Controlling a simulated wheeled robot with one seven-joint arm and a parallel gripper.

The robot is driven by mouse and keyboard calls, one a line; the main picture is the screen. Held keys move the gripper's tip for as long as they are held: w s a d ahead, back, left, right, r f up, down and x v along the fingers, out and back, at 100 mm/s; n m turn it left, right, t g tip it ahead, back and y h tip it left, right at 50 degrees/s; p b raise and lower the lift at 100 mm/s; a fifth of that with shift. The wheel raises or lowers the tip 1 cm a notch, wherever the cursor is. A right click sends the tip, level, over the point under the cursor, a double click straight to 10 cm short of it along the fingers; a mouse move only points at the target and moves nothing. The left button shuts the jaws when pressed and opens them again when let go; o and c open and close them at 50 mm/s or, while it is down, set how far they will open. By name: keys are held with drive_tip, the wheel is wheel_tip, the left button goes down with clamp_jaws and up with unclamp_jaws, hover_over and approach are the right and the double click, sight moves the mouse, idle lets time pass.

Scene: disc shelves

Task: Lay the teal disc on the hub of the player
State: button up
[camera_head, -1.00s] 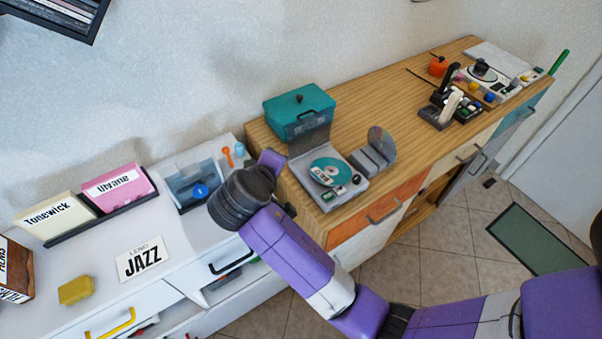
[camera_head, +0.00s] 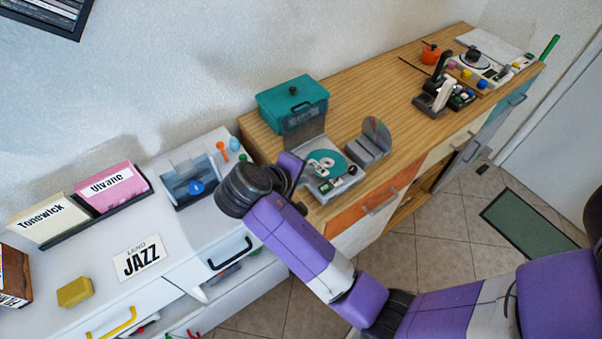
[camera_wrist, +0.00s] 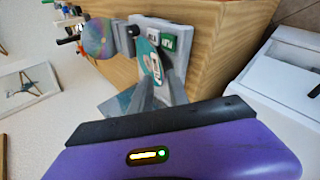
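The teal disc (camera_head: 325,163) lies on the grey player (camera_head: 348,181) on the wooden cabinet, with its pale centre showing. In the wrist view the disc (camera_wrist: 152,60) appears as a narrow teal and white shape over the player (camera_wrist: 178,66). Whether it is seated on the hub I cannot tell; the hub is hidden. My gripper (camera_head: 303,182) is at the left side of the player, close to the disc's near left edge. In the wrist view my gripper's two grey fingers (camera_wrist: 162,82) stand apart, with the disc's near edge just beyond their tips.
A teal box (camera_head: 292,104) stands behind the player, and a grey holder (camera_head: 368,150) with a shiny disc stands to its right. A white cabinet with a blue-grey bin (camera_head: 188,185) is on the left. The wood between the holder and the far-end devices is clear.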

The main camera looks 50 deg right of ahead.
sight(316, 172)
drive_tip(key=shift+p+x, duration=0.3)
drive_tip(key=shift+x, duration=2.55)
